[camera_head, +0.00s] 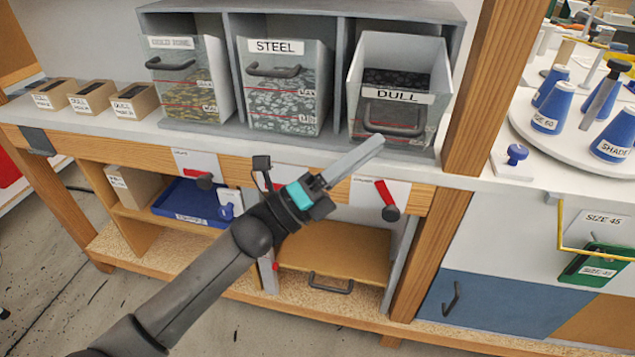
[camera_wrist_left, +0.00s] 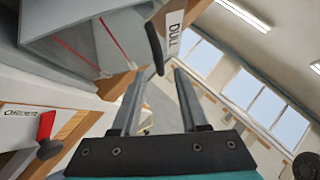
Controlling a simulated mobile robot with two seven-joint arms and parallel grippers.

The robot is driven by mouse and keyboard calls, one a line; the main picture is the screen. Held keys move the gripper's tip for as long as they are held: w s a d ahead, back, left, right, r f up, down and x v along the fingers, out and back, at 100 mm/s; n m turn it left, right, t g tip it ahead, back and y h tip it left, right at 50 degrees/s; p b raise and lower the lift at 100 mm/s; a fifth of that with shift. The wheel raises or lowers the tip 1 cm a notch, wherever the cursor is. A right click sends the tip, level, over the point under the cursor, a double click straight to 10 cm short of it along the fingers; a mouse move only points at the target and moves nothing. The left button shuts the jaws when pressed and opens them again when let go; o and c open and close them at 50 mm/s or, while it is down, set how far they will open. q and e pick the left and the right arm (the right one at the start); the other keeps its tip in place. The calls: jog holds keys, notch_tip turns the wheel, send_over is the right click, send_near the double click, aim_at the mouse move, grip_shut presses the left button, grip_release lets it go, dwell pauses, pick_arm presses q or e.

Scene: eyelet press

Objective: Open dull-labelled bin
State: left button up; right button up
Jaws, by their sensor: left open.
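The bin labelled DULL (camera_head: 398,95) is the rightmost of three bins in the grey rack. It is tilted forward, its top open, with dark contents showing inside. Its dark handle (camera_head: 393,129) is on the front below the label. My left gripper (camera_head: 358,160) is just below and left of that handle, open and empty, with its fingers apart from it. In the left wrist view the open fingers (camera_wrist_left: 158,80) point up toward the handle (camera_wrist_left: 155,48), beside the DULL label (camera_wrist_left: 174,33). My right gripper is not in view.
The STEEL bin (camera_head: 285,95) and a gold-tone bin (camera_head: 190,80) sit upright to the left. Small cardboard boxes (camera_head: 92,97) stand at the far left. A red-handled part (camera_head: 386,200) hangs below the bench edge. A wooden post (camera_head: 495,85) stands right of the rack.

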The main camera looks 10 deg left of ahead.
pick_arm(q)
jog(key=v, duration=1)
jog(key=shift+s+a+f, duration=0.15)
jog(key=shift+f, duration=0.05)
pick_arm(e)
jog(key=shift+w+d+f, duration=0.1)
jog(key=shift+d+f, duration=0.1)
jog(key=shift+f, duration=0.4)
